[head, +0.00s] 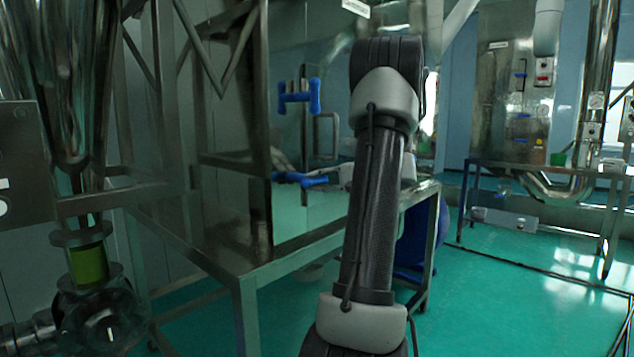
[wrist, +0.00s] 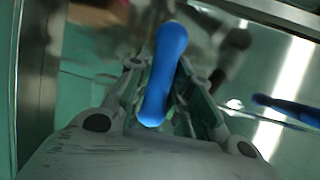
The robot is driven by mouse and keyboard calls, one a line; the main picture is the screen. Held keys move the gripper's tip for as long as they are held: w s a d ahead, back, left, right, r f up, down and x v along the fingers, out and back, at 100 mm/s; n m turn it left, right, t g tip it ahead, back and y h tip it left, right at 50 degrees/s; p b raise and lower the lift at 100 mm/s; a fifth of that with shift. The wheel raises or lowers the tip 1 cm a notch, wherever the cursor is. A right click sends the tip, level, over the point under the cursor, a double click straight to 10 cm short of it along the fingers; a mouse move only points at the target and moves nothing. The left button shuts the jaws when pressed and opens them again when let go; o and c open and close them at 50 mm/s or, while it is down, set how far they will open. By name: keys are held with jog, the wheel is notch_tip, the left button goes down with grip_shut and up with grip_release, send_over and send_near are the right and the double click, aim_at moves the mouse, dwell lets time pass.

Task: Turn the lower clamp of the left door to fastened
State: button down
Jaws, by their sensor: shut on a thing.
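The lower clamp (head: 312,182) has a blue handle and sits low on the shiny metal door (head: 300,215). My gripper (head: 340,178) reaches it from the right, partly hidden behind my arm. In the wrist view, my gripper (wrist: 165,68) is shut on the blue handle (wrist: 163,88), which lies lengthwise between the fingers. The upper clamp (head: 315,95), also blue, is higher on the door and apart from my gripper. A second blue shape beside each clamp looks like its reflection.
A metal table (head: 210,235) stands under the door. A metal frame leg (head: 258,120) rises left of the clamps. A steel vessel with a valve (head: 95,290) is at the far left. The green floor (head: 510,300) is open at the right.

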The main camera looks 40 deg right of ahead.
jog(key=shift+f, duration=0.15)
jog(key=c, duration=1.3)
grip_release()
jog(key=v, duration=1.2)
jog(key=shift+w+d, duration=0.1)
